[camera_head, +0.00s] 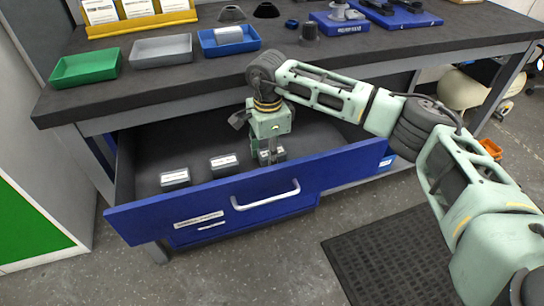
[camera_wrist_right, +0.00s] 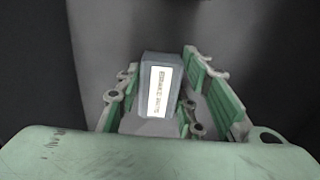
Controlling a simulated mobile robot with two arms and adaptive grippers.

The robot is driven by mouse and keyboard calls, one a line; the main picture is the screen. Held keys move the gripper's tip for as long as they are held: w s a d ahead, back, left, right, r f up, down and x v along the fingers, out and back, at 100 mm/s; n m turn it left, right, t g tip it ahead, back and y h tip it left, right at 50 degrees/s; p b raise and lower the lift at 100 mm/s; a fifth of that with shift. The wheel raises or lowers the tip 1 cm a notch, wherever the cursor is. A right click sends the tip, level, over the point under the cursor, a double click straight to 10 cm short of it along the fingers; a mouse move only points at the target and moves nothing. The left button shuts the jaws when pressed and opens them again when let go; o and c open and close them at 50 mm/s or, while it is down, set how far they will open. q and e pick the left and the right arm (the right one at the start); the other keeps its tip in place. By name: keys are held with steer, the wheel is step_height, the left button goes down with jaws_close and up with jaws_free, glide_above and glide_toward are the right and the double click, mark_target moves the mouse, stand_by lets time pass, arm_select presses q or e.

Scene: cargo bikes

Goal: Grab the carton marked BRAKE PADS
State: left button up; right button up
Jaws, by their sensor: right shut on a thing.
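My right gripper (camera_head: 270,153) reaches down into the open blue drawer (camera_head: 140,219). It is shut on a small grey carton (camera_wrist_right: 148,68) with a white label, which sits between the fingers in the right wrist view. The print on that label is small and blurred; it seems to read BRAKE PADS. In the head view the gripper mostly hides this carton. Two similar grey cartons with white labels, one at the left (camera_head: 175,181) and one in the middle (camera_head: 224,166), stand in the drawer, their labels too small to read. My left gripper is out of view.
The dark workbench top (camera_head: 250,52) overhangs the back of the drawer. On it stand a green tray (camera_head: 85,68), a grey tray (camera_head: 161,50) and a blue tray (camera_head: 230,40). The drawer front has a silver handle (camera_head: 266,201). A black mat (camera_head: 395,262) lies on the floor.

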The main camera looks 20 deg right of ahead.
steer(key=shift+c, duration=1)
steer(key=shift+r, duration=0.1)
